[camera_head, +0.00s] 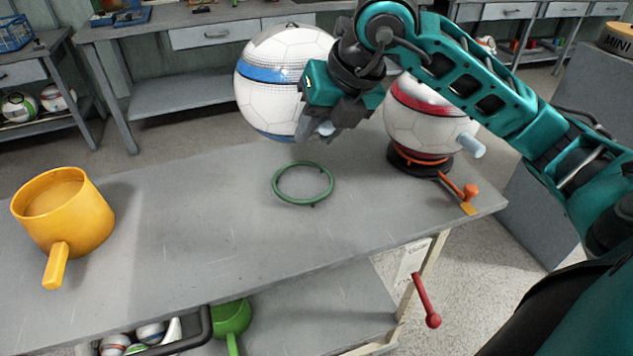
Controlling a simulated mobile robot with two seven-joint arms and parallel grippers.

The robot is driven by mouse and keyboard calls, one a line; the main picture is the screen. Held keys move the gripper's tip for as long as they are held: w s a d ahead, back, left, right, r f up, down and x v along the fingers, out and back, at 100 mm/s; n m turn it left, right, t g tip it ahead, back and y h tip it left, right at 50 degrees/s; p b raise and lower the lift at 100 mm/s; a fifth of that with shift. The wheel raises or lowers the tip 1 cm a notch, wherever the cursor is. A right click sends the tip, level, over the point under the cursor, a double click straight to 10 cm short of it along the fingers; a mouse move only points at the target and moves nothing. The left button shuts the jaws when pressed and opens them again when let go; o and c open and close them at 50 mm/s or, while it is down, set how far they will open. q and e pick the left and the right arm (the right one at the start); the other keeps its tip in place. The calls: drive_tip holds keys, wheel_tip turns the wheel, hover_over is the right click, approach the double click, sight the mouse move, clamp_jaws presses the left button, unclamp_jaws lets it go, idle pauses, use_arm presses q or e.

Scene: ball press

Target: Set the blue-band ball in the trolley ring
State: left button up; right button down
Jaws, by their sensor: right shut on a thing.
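The blue-band ball (270,95), white with blue bands, is in the air above the far edge of the grey trolley top (190,220). My right gripper (322,128) is at the ball's right side and shut on it; the fingertips are partly hidden. The green ring (303,203) lies empty on the trolley top, below the ball and slightly to its right. The ball and ring are apart. My left gripper is not in view.
A red-band ball (425,128) sits on a dark and orange base (405,164) at the right, close to my right arm. A yellow pot with a handle (85,220) stands at the left. The top between pot and ring is clear. A red lever (424,298) hangs at the front right.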

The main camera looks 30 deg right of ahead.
wheel_tip(320, 180, down, 10)
drive_tip(key=b, duration=0.2)
drive_tip(key=c, duration=0.8)
unclamp_jaws()
drive_tip(key=shift+r, duration=0.15)
use_arm(q)
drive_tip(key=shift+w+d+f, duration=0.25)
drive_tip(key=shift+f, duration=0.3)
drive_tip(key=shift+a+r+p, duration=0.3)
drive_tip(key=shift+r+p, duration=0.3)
drive_tip(key=shift+p, duration=0.45)
use_arm(e)
drive_tip(key=v, duration=1.2)
drive_tip(key=shift+r, duration=0.25)
